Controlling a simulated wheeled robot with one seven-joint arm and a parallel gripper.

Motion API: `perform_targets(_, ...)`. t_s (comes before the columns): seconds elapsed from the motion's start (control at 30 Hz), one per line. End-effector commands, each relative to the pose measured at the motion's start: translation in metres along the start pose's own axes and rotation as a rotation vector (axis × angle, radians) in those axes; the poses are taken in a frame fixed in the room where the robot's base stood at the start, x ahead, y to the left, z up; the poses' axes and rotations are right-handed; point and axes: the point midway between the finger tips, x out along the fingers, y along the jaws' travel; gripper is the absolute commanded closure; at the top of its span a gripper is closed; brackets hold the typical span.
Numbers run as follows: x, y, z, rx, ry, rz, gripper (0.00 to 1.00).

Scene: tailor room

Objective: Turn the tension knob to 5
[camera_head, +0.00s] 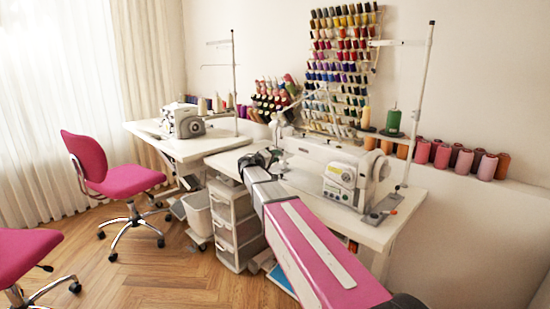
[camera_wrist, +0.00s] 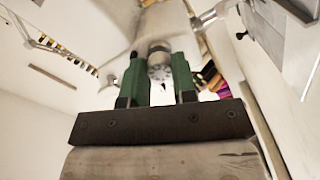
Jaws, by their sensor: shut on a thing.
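The tension knob (camera_wrist: 160,68) is a small round grey-metal dial with marks on its face, on the white sewing machine (camera_head: 345,172). The machine's white body also shows in the wrist view (camera_wrist: 163,22). My gripper (camera_wrist: 159,61) has green fingers, one on each side of the knob, and is shut on it. I cannot read which number the knob stands at. In the head view my gripper is at the left end of the machine, and the knob is hidden there behind my arm.
The machine stands on a white table (camera_head: 400,215). A tall thread stand (camera_head: 418,110) rises at its right. A drawer unit (camera_head: 238,225) stands under the table, left of my arm. Thread cones (camera_head: 441,155) line the back ledge. Pink chairs (camera_head: 92,165) stand left, with open floor between.

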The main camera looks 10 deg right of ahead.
Motion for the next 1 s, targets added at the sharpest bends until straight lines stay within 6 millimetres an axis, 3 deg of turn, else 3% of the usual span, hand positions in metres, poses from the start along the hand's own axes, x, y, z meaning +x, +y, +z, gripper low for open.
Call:
perform_targets(0.2, -0.001, -0.001, 0.001, 0.0, -0.002, -0.002, 0.98)
perform_targets(0.23, -0.001, -0.001, 0.001, 0.0, -0.002, -0.002, 0.68)
perform_targets(0.3, -0.001, -0.001, 0.001, -0.001, -0.002, -0.002, 0.49)
perform_targets(0.67, -0.005, 0.0, 0.001, -0.002, 0.0, -0.001, 0.49)
perform_targets(1.0, -0.061, 0.0, 0.002, -0.001, 0.001, -0.002, 0.49)
